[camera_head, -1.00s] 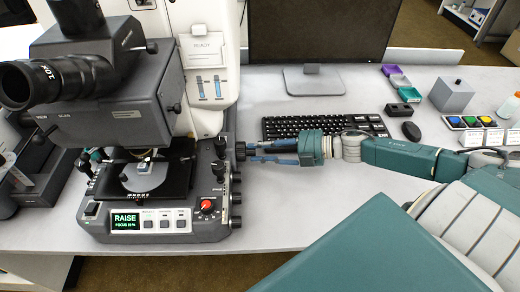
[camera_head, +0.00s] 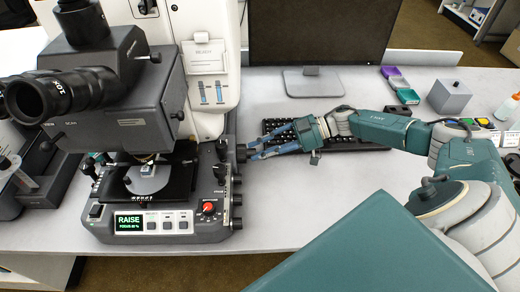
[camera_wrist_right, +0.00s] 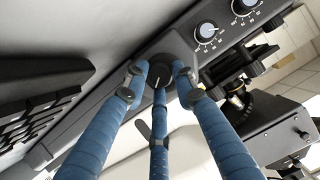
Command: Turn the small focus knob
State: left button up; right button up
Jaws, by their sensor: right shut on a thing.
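The dark grey microscope (camera_head: 125,95) stands on the left of the table, its lit display (camera_head: 129,223) reading RAISE above a small focus line. The focus knob (camera_head: 241,153) sticks out of the right side of its base. It also shows in the right wrist view (camera_wrist_right: 158,74) as a dark round knob with a pale line. My right gripper (camera_head: 251,154) reaches it from the right, with blue fingers (camera_wrist_right: 160,80) shut around the knob. The fingers partly cover the knob. My left gripper is out of view.
A red-topped dial (camera_head: 209,208) and other black knobs (camera_head: 237,198) sit close by on the base. A keyboard (camera_head: 345,135) lies behind my right gripper, with a monitor (camera_head: 320,35) beyond. The table in front of the gripper is clear.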

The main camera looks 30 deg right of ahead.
jog(key=shift+s+f+m+g+y+b, duration=0.1)
jog(key=shift+f+m+g+y+b, duration=0.2)
jog(key=shift+m, duration=0.35)
jog(key=shift+s+f+m+g+y+b, duration=0.1)
jog(key=shift+f+m+g+y+b, duration=0.1)
jog(key=shift+m+g, duration=0.35)
grip_shut()
jog(key=o, duration=1.1)
grip_release()
jog(key=shift+r, duration=0.2)
jog(key=shift+w+d+r, duration=0.1)
jog(key=shift+d, duration=0.25)
jog(key=v, duration=1.1)
jog(key=shift+s+d, duration=0.15)
jog(key=shift+s, duration=0.15)
